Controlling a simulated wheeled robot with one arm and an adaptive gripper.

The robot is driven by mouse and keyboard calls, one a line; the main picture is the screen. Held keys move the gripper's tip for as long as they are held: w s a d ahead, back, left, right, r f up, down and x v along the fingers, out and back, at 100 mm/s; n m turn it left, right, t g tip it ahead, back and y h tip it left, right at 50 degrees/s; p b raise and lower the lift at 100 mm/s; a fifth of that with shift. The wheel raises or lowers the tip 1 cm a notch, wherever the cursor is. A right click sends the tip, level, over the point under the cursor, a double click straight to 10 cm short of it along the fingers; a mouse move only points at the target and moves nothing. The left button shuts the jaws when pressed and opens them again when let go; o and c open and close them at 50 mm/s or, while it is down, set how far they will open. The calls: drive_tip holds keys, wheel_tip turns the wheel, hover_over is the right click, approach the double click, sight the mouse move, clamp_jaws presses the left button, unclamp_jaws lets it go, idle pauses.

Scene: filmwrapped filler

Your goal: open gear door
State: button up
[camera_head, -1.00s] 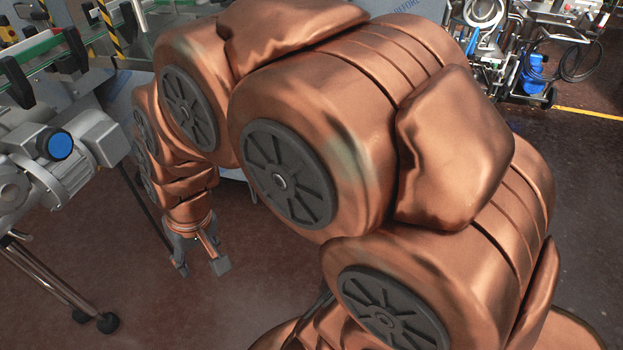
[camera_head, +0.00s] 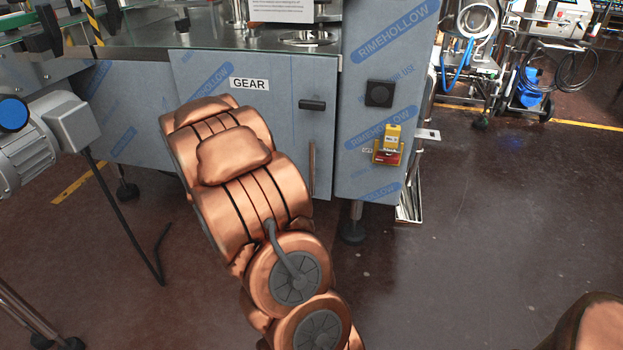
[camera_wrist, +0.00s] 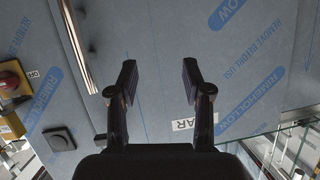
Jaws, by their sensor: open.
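The gear door (camera_head: 285,125) is a blue-grey metal panel with a white GEAR label (camera_head: 249,84) and looks shut and flush. A short black handle (camera_head: 312,105) sits at its upper right. A vertical metal bar (camera_head: 312,168) lies below the handle. In the wrist view the scene is turned over; my gripper (camera_wrist: 160,75) is open and empty, facing the door panel (camera_wrist: 165,35). The metal bar (camera_wrist: 76,45) is left of the fingers there, and the label (camera_wrist: 194,122) is partly covered by the right finger. My arm hides the gripper in the head view.
Right of the door are a black square fitting (camera_head: 379,93) and a yellow-and-red switch (camera_head: 388,145). A grey motor (camera_head: 50,135) on legs stands at the left. A cart with hoses (camera_head: 490,60) is at the back right.

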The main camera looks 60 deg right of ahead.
sight(311, 166)
drive_tip(key=s+d+f+m+g+h+b, duration=0.2)
drive_tip(key=s+d+f+g+h+b, duration=0.3)
drive_tip(key=s+d, duration=0.45)
drive_tip(key=shift+t+h, duration=0.3)
drive_tip(key=shift+t, duration=0.4)
drive_tip(key=shift+w+d+r+b, duration=0.1)
drive_tip(key=shift+w+d, duration=0.2)
drive_tip(key=shift+d, duration=1.05)
drive_tip(key=shift+w+d+b, duration=0.15)
drive_tip(key=shift+w+d, duration=0.2)
drive_tip(key=shift+d, duration=0.95)
drive_tip(key=shift+w+d+r+b, duration=0.1)
drive_tip(key=shift+w+d, duration=0.2)
drive_tip(key=shift+d, duration=1.05)
drive_tip(key=shift+c, duration=0.2)
drive_tip(key=shift+f, duration=0.1)
clamp_jaws()
